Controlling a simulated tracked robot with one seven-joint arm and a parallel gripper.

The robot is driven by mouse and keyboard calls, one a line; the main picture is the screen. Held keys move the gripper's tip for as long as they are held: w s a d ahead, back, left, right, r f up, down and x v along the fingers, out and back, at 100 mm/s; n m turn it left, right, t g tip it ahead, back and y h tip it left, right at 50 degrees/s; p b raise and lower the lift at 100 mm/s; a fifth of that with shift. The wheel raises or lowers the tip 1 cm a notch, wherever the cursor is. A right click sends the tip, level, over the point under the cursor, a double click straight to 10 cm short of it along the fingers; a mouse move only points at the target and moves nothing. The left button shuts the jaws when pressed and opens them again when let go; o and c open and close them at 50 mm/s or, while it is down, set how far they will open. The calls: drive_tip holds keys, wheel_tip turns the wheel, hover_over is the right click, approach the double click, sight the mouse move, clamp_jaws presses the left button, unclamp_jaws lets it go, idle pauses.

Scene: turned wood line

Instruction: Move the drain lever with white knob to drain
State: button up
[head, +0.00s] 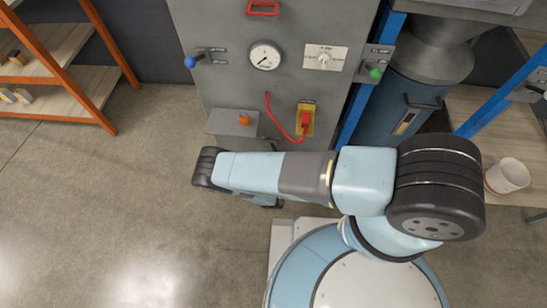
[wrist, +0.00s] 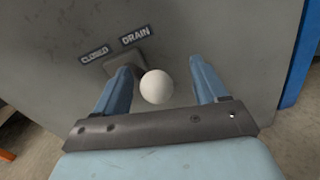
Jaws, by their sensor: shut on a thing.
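In the wrist view, the drain lever's round white knob (wrist: 157,87) is between the two blue fingers of my gripper (wrist: 161,66). My gripper is shut on the lever; the exact contact is not clear, and the lever's shaft is mostly hidden behind the knob. The lever's grey base plate (wrist: 122,64) is on the grey panel, beside the left finger. Above it are two dark labels, CLOSED (wrist: 95,55) on the left and DRAIN (wrist: 136,36) on the right. In the head view my arm hides the white knob.
An orange shelf (head: 100,40) stands left. The floor at left is clear.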

drive_tip(key=shift+s+d, duration=0.1)
drive_tip(key=shift+d, duration=0.1)
drive_tip(key=s+a, duration=0.1)
drive_tip(key=s, duration=1.2)
drive_tip(key=shift+s+a, duration=0.3)
drive_tip(key=shift+f, duration=0.1)
